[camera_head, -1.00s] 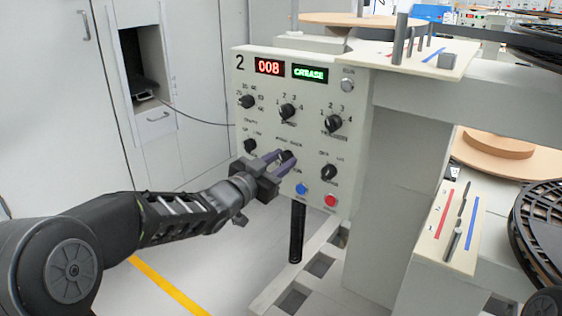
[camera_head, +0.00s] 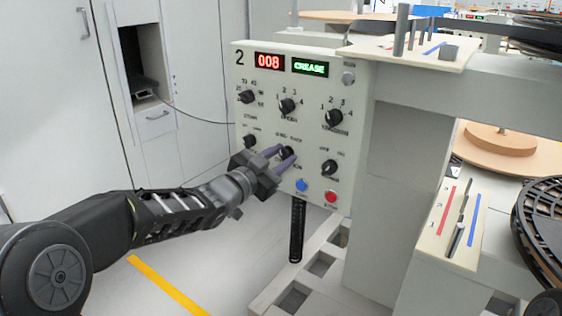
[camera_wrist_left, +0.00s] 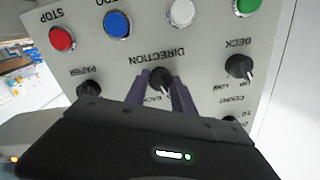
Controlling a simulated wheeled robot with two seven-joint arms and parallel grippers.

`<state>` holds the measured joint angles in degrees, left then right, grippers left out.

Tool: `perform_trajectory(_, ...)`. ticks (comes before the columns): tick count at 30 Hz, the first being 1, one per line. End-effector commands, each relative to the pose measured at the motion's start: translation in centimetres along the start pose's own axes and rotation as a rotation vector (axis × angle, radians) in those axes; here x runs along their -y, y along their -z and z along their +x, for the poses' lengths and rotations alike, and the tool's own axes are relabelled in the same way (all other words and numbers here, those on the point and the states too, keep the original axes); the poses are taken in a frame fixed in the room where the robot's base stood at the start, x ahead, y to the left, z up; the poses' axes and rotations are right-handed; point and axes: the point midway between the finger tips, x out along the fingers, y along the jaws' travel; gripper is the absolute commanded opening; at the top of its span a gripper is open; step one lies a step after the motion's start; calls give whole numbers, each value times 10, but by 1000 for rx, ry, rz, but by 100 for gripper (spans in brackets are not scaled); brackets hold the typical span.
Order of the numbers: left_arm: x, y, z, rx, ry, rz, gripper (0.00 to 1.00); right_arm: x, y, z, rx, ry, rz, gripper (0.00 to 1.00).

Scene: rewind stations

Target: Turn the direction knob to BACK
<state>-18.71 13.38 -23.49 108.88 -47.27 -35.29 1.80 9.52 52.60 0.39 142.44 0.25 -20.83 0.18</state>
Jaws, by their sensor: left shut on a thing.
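The grey control panel (camera_head: 300,185) of station 2 faces me with its knobs and buttons. My left gripper (camera_head: 282,156) reaches in from the left, its purple fingers shut on the black direction knob (camera_head: 289,152) in the lower middle row. In the left wrist view the panel appears upside down. There the direction knob (camera_wrist_left: 161,77) sits between the two fingertips (camera_wrist_left: 160,85), beside the word DIRECTION. The fingers and gripper body partly cover the knob's surrounding labels, and its pointer setting is not clear. My right gripper is out of view.
Other black knobs sit close by, one left (camera_head: 250,141) and one right (camera_head: 329,167). A blue button (camera_head: 302,185) and a red button (camera_head: 331,197) lie just below. The displays (camera_head: 310,68) read 008 and CREASE. Floor is open to the left.

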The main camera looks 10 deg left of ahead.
Motion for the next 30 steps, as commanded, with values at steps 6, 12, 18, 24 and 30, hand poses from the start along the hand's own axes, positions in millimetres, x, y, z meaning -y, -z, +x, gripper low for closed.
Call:
perform_trajectory(6,-1,-5,0,0,2,181,0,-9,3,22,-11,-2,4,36)
perform_trajectory(12,-1,-6,0,2,2,371,0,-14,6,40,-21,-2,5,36)
perform_trajectory(18,-2,-5,0,1,1,559,0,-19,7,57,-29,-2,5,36)
perform_trajectory(24,-1,-4,0,2,1,717,0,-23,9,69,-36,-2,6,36)
perform_trajectory(30,-1,-3,0,3,0,822,0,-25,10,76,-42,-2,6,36)
